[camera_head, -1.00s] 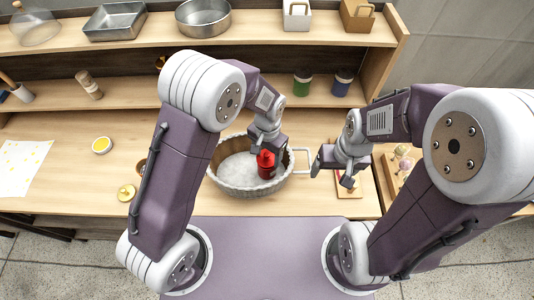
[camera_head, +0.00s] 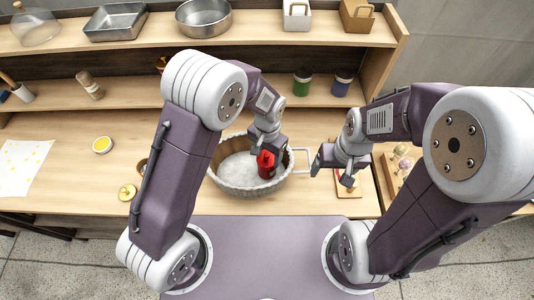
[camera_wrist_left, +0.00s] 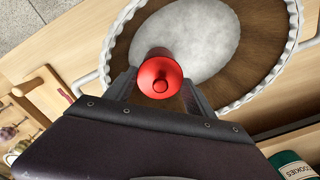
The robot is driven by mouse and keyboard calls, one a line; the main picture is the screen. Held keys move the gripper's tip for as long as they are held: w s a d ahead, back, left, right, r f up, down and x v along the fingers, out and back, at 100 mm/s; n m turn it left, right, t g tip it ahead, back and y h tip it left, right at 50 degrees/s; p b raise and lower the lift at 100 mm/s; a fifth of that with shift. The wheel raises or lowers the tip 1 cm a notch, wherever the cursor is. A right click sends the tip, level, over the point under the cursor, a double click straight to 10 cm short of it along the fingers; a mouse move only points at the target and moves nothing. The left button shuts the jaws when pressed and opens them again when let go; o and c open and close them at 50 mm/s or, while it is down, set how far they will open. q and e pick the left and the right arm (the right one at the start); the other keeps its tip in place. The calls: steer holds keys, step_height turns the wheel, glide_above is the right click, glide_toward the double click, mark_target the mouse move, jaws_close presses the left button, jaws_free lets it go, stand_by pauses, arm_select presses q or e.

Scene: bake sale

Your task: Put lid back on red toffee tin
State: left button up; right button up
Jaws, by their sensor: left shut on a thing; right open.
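A red tin (camera_head: 267,168) stands inside a ribbed, basket-like oval tray (camera_head: 228,183), near its right side. A red round lid with a small knob (camera_wrist_left: 160,84) shows between the fingers of my left gripper (camera_wrist_left: 158,92) in the left wrist view. That gripper, also in the head view (camera_head: 266,151), is shut on the lid, right over the tin. The lid lines up with the tin, but I cannot tell whether it is fully seated. My right gripper (camera_head: 348,180) is open and empty, to the right of the tray.
The tray has white handles (camera_head: 302,160). A small wooden board (camera_head: 348,192) lies below my right gripper. A yellow-topped round item (camera_head: 102,145) and a gold disc (camera_head: 126,192) lie to the left. Green (camera_head: 302,84) and blue (camera_head: 342,84) tins stand on the shelf behind.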

stand_by(0.5)
arm_select(q)
steer(key=o, duration=1.4)
steer(key=shift+o, duration=0.2)
steer(key=shift+o, duration=1)
steer(key=shift+r, duration=0.1)
step_height(320, 180, up, 7)
steer(key=p, duration=0.6)
steer(key=shift+p, duration=0.4)
